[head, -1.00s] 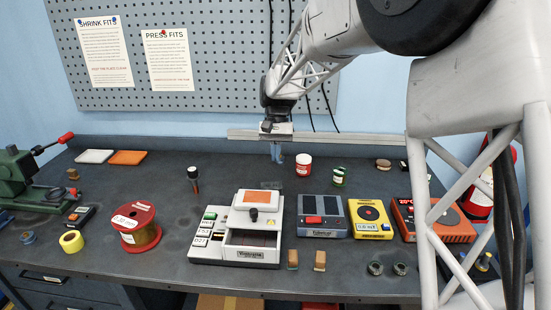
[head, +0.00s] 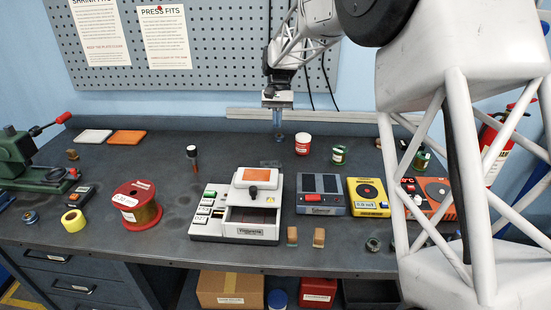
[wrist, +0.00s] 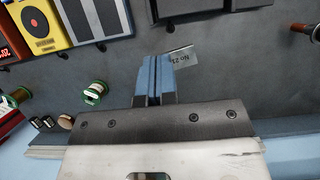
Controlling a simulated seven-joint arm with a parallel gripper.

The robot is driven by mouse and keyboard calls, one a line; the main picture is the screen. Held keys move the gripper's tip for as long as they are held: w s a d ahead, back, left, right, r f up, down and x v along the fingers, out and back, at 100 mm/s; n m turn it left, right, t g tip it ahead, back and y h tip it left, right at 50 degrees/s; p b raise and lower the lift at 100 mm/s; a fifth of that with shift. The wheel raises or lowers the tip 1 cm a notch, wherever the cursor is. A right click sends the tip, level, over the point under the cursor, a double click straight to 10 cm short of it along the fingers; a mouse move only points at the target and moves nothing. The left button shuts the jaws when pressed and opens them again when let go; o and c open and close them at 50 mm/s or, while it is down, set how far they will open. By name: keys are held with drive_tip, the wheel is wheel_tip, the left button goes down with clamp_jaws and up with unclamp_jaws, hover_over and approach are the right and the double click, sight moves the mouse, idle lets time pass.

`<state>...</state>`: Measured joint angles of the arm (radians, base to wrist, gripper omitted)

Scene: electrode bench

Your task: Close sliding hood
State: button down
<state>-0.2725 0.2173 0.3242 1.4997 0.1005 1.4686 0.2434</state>
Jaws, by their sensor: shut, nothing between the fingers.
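The hood unit (head: 235,228) is a pale bench box at the centre front. Its sliding hood (head: 244,184), with an orange top panel and a black knob (head: 253,191), sits toward the back, leaving the front bay (head: 252,215) uncovered. My gripper (head: 279,139) is behind and slightly right of the hood, apart from it, pointing down above the rear of the bench. In the wrist view its two blue fingers (wrist: 155,78) are together with nothing between them. The hood's knob cannot be made out in the wrist view.
Right of the unit stand a grey device (head: 322,194), a yellow device (head: 367,197) and an orange one. Two small blocks (head: 318,237) lie in front. A wire spool (head: 137,206) is left.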

sight(274, 180)
drive_tip(key=shift+f, duration=0.1)
drive_tip(key=s+f, duration=0.7)
drive_tip(key=f, duration=0.2)
drive_tip(key=shift+s, duration=0.4)
idle(0.5)
drive_tip(key=shift+s, duration=3.65)
